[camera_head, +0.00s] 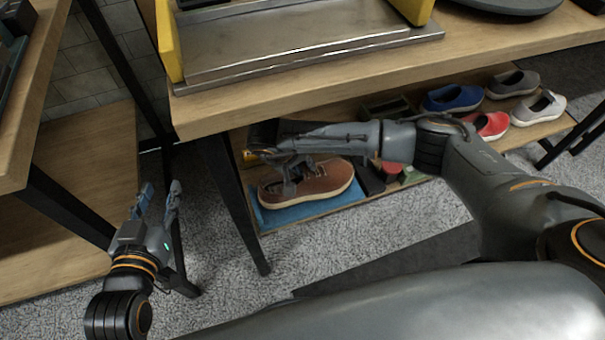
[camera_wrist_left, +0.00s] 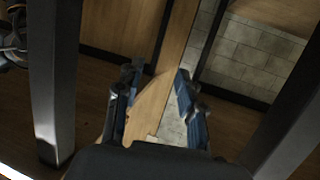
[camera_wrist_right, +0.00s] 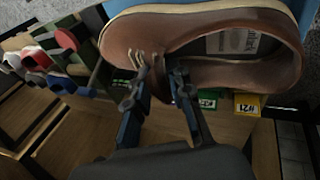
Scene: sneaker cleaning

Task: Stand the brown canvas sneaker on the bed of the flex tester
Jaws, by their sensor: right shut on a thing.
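The brown canvas sneaker (camera_head: 325,183) has a pale sole and sits on a blue mat (camera_head: 295,214) on the lower shelf. It fills the top of the right wrist view (camera_wrist_right: 205,30). My right gripper (camera_head: 287,168) reaches in under the tabletop and is shut on the sneaker's upper, by the laces and the opening; its fingertips (camera_wrist_right: 160,72) partly hide that edge. My left gripper (camera_head: 158,190) is open and empty, low at the left, away from the sneaker. The flex tester's bare metal bed (camera_head: 290,40) lies between yellow side pieces on the tabletop above.
The wooden tabletop (camera_head: 400,65) overhangs the shelf, with a dark leg (camera_head: 238,205) left of the sneaker. Blue (camera_head: 452,98), red (camera_head: 488,125), grey (camera_head: 513,83) and white (camera_head: 538,108) shoes stand farther right on the shelf. Grey carpet in front is clear.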

